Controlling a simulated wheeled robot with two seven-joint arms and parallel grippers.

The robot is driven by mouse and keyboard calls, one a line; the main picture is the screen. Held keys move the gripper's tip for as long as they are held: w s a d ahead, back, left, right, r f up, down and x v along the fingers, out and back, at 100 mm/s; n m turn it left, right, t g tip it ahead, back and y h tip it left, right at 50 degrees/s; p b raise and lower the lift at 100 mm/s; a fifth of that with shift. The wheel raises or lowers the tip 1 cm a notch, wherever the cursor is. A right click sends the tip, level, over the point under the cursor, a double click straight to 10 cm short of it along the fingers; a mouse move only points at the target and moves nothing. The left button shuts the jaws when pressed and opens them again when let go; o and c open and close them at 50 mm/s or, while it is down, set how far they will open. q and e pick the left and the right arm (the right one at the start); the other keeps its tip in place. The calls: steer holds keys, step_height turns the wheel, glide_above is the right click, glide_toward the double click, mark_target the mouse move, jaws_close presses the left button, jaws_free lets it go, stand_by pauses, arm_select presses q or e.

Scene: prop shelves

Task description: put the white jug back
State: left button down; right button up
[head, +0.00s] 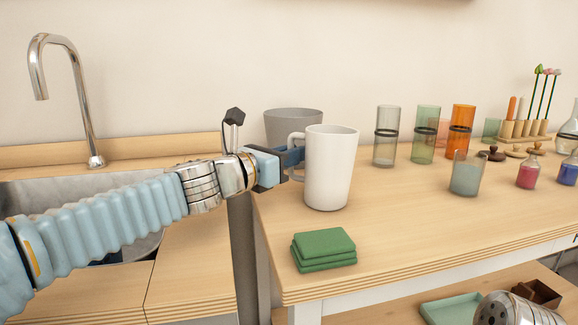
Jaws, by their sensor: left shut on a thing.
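The white jug (331,170) is upright over the left part of the wooden table, with its handle on its left side. My left gripper (293,158) reaches in from the left and is shut on the jug at its handle side. The fingertips are partly hidden by the handle and the jug. The jug's base is at or just above the tabletop; I cannot tell if it touches.
A grey pot (289,122) stands behind the jug. Folded green cloths (324,248) lie at the front edge. Clear, green and orange glasses (462,132) and a short tumbler (467,174) stand to the right. A sink with a tap (82,95) is left.

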arm_select(q)
steer(key=shift+r, duration=0.15)
steer(key=shift+f, duration=0.25)
steer(key=c, duration=1.1)
jaws_free()
steer(key=shift+r, duration=0.1)
steer(key=shift+r+p, duration=0.3)
steer(key=v, duration=1.2)
steer(key=shift+s+f, duration=0.1)
steer(key=shift+f, duration=0.1)
